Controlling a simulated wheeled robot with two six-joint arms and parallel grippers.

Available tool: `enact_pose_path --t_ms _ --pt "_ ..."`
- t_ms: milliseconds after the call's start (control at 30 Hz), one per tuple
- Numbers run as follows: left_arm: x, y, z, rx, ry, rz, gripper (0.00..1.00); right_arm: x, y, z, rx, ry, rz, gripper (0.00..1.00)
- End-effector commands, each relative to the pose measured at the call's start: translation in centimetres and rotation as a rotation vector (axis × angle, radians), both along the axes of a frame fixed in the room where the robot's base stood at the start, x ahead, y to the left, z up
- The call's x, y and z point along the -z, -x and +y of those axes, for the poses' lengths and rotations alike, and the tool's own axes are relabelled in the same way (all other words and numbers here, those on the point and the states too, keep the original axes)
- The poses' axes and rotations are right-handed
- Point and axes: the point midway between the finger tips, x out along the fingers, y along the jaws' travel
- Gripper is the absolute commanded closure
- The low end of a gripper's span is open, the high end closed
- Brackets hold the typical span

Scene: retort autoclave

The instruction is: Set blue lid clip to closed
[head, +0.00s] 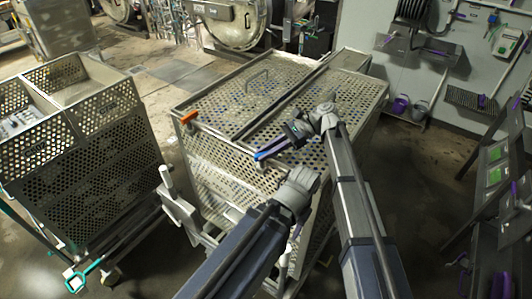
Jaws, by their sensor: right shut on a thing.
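The perforated metal basket cart with a flat lid (220,105) stands in the middle of the head view. The blue lid clip (268,153) is at the lid's front edge and sticks out to the left of my right gripper (283,143). My right gripper is shut on the blue clip and hides its right end. An orange clip (189,117) sits at the lid's left corner. My left arm's wrist (298,188) is in front of the cart, below the blue clip. The left gripper's fingers cannot be made out.
A second perforated cart (85,150) stands on the left, with a gap of floor between the carts. Round autoclave doors (236,22) are at the back. A wall with tools and a rack (495,170) is on the right. The floor (425,180) right of the cart is clear.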

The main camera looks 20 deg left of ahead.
Motion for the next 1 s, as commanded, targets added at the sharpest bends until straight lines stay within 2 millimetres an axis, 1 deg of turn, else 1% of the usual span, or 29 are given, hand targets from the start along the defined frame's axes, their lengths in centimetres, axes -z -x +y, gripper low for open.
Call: enact_pose_path --t_ms 233,700,733,967,1000 --pt "0.00 0.00 0.00 0.000 0.000 0.000 0.50 0.01 -0.13 0.08 -0.053 0.001 0.000 1.00" --pt "0.01 0.00 0.00 0.000 0.000 0.000 0.50 0.04 -0.05 0.05 -0.061 0.002 -0.001 1.00" --pt "0.01 0.00 0.00 0.000 0.000 0.000 0.50 0.04 -0.05 0.05 -0.061 0.002 -0.001 0.77" --pt "0.00 0.00 0.00 0.000 0.000 0.000 0.50 0.03 -0.05 0.05 -0.061 0.001 0.000 0.51" --pt "0.00 0.00 0.00 0.000 0.000 0.000 0.50 0.03 -0.06 0.06 -0.061 0.001 0.000 0.50"
